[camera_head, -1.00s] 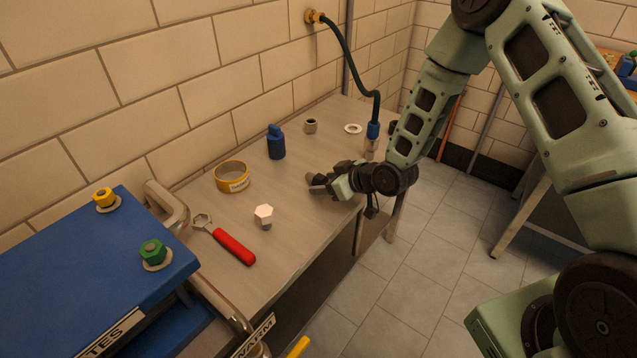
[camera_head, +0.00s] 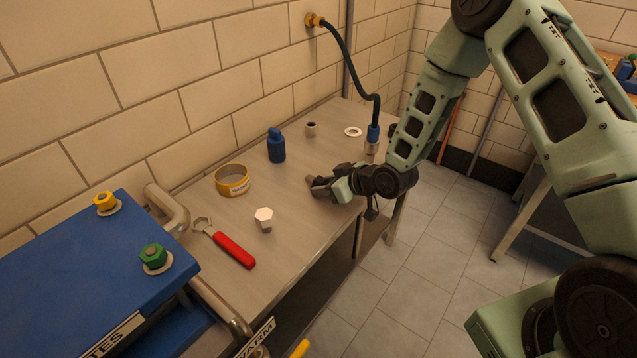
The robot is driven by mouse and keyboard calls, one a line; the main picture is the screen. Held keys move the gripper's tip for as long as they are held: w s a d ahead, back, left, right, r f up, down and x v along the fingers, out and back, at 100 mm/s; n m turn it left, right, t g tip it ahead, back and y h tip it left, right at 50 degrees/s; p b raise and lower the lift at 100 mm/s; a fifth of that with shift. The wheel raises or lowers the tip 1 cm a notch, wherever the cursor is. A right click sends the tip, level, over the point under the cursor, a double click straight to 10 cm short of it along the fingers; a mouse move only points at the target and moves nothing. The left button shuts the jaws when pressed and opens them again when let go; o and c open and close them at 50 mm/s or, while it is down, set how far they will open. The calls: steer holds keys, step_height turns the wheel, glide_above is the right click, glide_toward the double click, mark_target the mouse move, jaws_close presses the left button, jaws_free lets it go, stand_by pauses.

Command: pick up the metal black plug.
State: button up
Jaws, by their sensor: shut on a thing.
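My gripper (camera_head: 322,187) is low over the right part of the bench top, near its front edge, with its fingers pointing left. It is shut on a small dark thing with a grey end, which I take to be the metal black plug (camera_head: 311,181). The fingers hide most of it, and I cannot tell whether it touches the bench. A plug with a white hexagonal head (camera_head: 264,215) stands on the bench to the left of my gripper.
The bench (camera_head: 300,235) also holds a red-handled wrench (camera_head: 234,250), a yellow ring (camera_head: 232,188), a blue bottle (camera_head: 276,149), a small dark-topped cylinder (camera_head: 311,129) and a white washer (camera_head: 353,132). A hose (camera_head: 358,75) hangs behind. A blue rack (camera_head: 80,270) stands at left.

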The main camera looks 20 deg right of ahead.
steer(key=shift+r+p, duration=0.3)
steer(key=shift+r, duration=0.3)
steer(key=shift+r, duration=0.1)
step_height(320, 180, up, 6)
steer(key=p, duration=0.4)
steer(key=shift+r, duration=0.15)
steer(key=shift+p, duration=0.35)
